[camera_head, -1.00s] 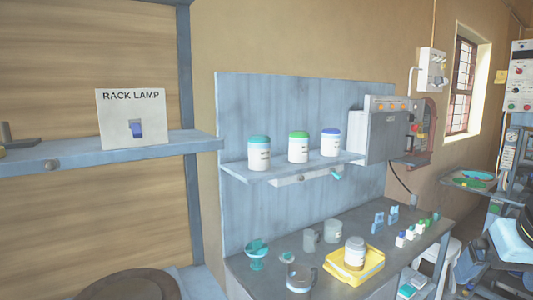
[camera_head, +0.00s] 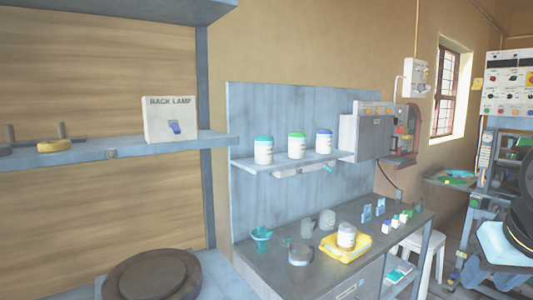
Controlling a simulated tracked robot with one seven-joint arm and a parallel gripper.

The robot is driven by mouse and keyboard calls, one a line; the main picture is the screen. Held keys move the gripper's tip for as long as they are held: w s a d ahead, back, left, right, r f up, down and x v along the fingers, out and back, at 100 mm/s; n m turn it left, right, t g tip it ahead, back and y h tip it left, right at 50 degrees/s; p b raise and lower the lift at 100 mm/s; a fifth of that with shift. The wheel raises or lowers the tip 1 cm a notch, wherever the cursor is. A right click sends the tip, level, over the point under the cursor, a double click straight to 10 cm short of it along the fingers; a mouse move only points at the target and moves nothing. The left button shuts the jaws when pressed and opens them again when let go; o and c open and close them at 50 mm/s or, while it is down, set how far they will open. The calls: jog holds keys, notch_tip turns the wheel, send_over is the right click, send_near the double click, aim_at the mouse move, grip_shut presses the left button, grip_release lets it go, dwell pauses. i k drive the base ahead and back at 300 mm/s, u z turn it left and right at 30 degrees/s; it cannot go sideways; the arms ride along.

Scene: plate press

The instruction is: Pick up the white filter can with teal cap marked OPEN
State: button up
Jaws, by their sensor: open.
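The white can with a teal cap (camera_head: 263,151) stands upright at the left end of a small wall shelf (camera_head: 285,164). Its label is too small to read. To its right on the same shelf stand a white can with a green cap (camera_head: 297,147) and one with a blue cap (camera_head: 324,144), with small gaps between them. My gripper is not in view.
Below is a bench (camera_head: 300,278) with a yellow tray (camera_head: 346,249) holding a can, grey mugs, a teal cup and small bottles. A RACK LAMP switch box (camera_head: 169,120) stands on the left shelf (camera_head: 90,157). A grey wall box (camera_head: 374,138) adjoins the can shelf's right end.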

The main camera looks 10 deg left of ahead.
aim_at(264, 143)
jog(key=i, duration=0.1)
jog(key=u, duration=2.65)
jog(key=k, duration=0.75)
jog(key=z, duration=1.3)
jog(key=i, duration=0.95)
jog(key=z, duration=0.05)
